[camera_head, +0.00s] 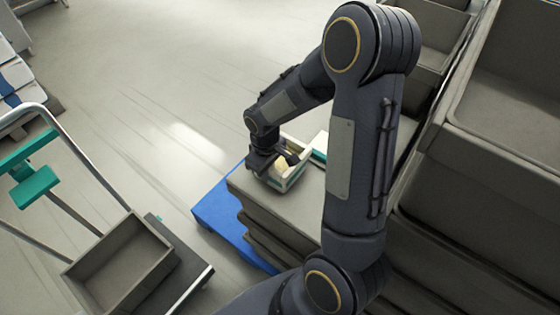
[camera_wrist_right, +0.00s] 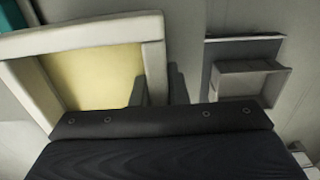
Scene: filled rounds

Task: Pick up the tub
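The tub (camera_head: 297,175) is an open cream-white box with a teal band and a pale yellow inside. It is at the far end of the grey stack in the head view; I cannot tell whether it touches the stack top. In the right wrist view the tub (camera_wrist_right: 88,36) fills the upper left. My right gripper's fingers (camera_wrist_right: 158,90) are close together on either side of the tub's wall, one inside and one outside, with the wall filling the gap. My left gripper is out of view.
The grey stack (camera_head: 290,207) lies on a blue pallet (camera_head: 217,213). Another white and teal item (camera_head: 321,143) is just beyond the tub, partly hidden by my arm. Grey bins (camera_head: 500,150) stand at right. A cart with a grey tray (camera_head: 122,262) stands at lower left. Bare floor lies between.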

